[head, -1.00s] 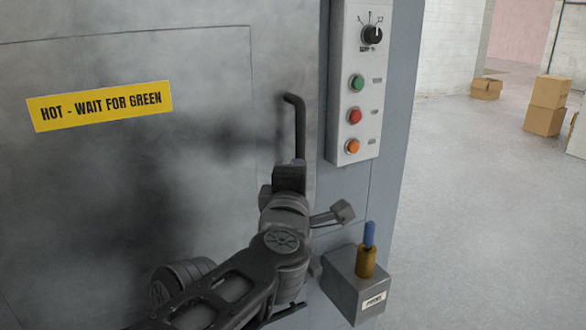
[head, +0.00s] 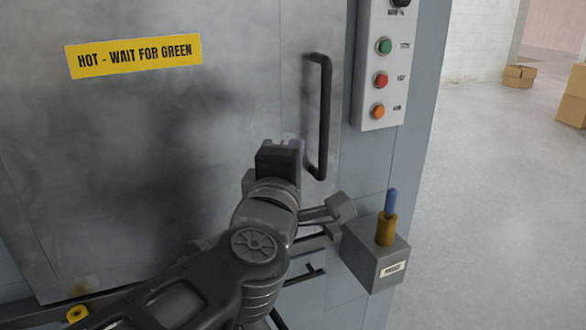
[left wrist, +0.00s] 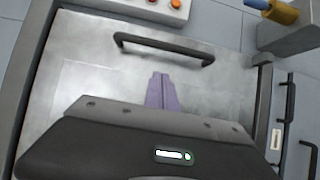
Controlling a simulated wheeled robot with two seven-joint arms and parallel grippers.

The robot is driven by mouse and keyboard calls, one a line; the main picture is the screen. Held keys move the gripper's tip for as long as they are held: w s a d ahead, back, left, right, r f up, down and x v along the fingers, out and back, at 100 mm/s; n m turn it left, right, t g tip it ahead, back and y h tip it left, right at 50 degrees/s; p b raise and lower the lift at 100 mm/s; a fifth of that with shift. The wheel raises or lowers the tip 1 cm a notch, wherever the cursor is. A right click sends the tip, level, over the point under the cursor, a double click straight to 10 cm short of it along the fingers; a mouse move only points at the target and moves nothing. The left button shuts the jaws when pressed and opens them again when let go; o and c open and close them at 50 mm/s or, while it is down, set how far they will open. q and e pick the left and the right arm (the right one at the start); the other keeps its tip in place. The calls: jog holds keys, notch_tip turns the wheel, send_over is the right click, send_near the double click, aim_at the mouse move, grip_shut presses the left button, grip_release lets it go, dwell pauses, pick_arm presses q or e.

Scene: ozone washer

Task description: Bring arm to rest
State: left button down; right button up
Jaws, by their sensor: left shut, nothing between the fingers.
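My left arm comes in from the lower left in the head view. My left gripper (head: 298,145) is in front of the washer door (head: 240,100), just left of the lower end of the black door handle (head: 322,115). In the left wrist view its purple fingers (left wrist: 162,92) are together with nothing between them. The handle (left wrist: 163,46) lies beyond the fingertips, apart from them. The door looks closed. My right gripper is in neither view.
A control panel (head: 385,100) with green, red and orange buttons is right of the door. Below it a grey box (head: 372,262) holds a brass and blue lever (head: 387,220). Cardboard boxes (head: 518,76) stand far back. The floor (head: 490,200) at right is clear.

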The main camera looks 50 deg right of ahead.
pick_arm(q)
jog(key=shift+v, duration=0.85)
